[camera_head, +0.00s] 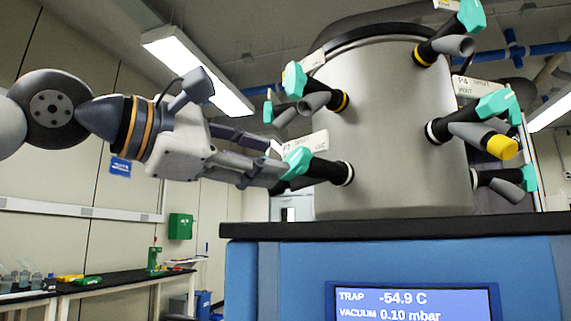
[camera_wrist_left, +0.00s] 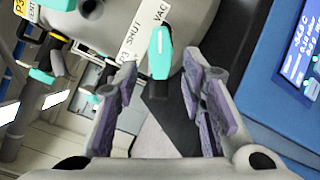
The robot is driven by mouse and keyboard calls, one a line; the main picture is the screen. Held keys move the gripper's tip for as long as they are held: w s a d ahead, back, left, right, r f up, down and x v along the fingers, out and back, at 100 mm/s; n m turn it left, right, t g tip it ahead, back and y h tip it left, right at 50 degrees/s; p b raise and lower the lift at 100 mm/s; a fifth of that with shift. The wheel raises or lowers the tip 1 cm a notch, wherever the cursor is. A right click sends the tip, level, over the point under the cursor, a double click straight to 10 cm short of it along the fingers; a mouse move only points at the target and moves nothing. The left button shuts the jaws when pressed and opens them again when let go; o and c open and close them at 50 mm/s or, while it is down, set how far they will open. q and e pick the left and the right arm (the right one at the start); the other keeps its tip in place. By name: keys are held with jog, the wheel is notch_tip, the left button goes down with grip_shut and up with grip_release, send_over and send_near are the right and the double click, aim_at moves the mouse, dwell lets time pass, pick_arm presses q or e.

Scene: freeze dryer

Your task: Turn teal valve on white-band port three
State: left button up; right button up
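The teal valve (camera_head: 297,163) sits on a black port with a white band (camera_head: 348,173), low on the left of the steel chamber. Its white label (camera_head: 308,145) reads P3, and in the left wrist view (camera_wrist_left: 135,38) the words SHUT and VAC show. My left gripper (camera_head: 276,166) reaches in from the left at the valve. In the left wrist view its two purple-padded fingers (camera_wrist_left: 160,82) are open, with the teal valve handle (camera_wrist_left: 160,52) between and just beyond their tips. I cannot tell whether either finger touches it. My right gripper is not in view.
Other teal-valved ports surround the chamber (camera_head: 385,120): one yellow-banded above left (camera_head: 294,80), others at right, including one with a yellow cap (camera_head: 502,147). The blue cabinet (camera_head: 290,280) with its black top (camera_head: 400,228) lies below.

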aim_at(292, 162)
pick_arm(q)
jog(key=x, duration=0.4)
jog(key=shift+w+d, duration=0.15)
jog(key=shift+d, duration=0.05)
grip_shut()
jog(key=shift+n, duration=0.4)
jog(key=n, duration=0.4)
jog(key=shift+f+n, duration=0.1)
jog(key=shift+n, duration=0.3)
jog(key=n, duration=0.6)
jog(key=shift+d, duration=0.1)
jog(key=n, duration=0.6)
jog(key=shift+s+d+n, duration=0.1)
jog(key=shift+s+n, duration=0.15)
jog(key=shift+n, duration=0.05)
jog(key=n, duration=0.5)
jog(key=shift+n, duration=0.3)
